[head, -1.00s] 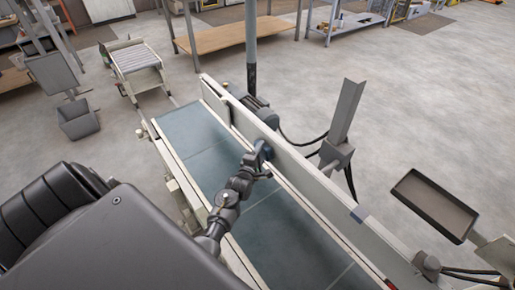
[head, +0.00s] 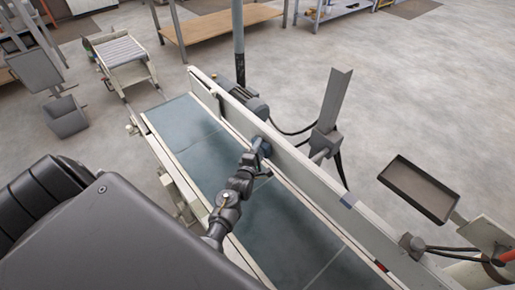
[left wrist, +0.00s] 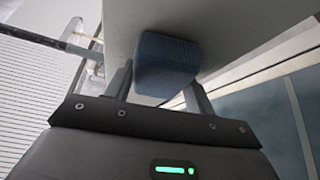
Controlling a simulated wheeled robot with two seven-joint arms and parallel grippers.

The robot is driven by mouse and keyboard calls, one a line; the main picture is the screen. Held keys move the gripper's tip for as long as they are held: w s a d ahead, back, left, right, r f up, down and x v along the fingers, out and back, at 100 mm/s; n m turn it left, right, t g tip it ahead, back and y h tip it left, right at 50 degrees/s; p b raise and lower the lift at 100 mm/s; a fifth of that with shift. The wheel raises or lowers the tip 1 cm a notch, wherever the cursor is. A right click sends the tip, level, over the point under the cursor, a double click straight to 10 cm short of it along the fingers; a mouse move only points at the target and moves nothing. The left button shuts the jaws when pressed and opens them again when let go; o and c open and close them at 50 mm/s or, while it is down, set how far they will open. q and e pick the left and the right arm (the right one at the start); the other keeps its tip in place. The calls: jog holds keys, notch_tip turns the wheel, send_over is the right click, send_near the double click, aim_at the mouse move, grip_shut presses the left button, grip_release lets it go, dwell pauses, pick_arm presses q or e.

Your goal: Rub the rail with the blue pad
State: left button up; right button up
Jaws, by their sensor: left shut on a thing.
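The rail (head: 312,176) is a long, pale board standing along the right side of the conveyor belt. My left gripper (head: 262,149) reaches across the belt to the rail's inner face. It is shut on the blue pad (left wrist: 167,65), a small ribbed block between the two fingers in the left wrist view. The pad lies up against the pale rail surface (left wrist: 225,25) and appears to touch it. In the head view the pad shows only as a small dark blue patch at the gripper's tip. My right gripper is not in view.
The teal belt (head: 285,225) lies below my left arm, bare. Behind the rail are a motor (head: 245,100), a grey post (head: 330,110) with cables, and a dark tray (head: 418,188). A roller stand (head: 120,55) and grey bins (head: 65,116) stand at the far left.

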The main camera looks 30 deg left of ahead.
aim_at(265, 155)
pick_arm(q)
jog(key=shift+s+d+r+p, duration=0.1)
jog(key=shift+s+d+p, duration=0.1)
jog(key=shift+d, duration=0.35)
jog(key=shift+s+d+p, duration=0.1)
jog(key=shift+d+p, duration=0.1)
jog(key=shift+d, duration=0.3)
jog(key=shift+s+d, duration=0.25)
jog(key=shift+d, duration=0.35)
jog(key=shift+w, duration=0.15)
jog(key=shift+a, duration=0.1)
jog(key=shift+w+a, duration=0.2)
jog(key=shift+a, duration=0.65)
jog(key=shift+w+a, duration=0.2)
jog(key=shift+a, duration=0.6)
jog(key=shift+w+a, duration=0.25)
jog(key=shift+a, duration=0.4)
jog(key=shift+w+a, duration=0.25)
jog(key=shift+a, duration=0.35)
jog(key=shift+w+a, duration=0.15)
jog(key=shift+a, duration=0.2)
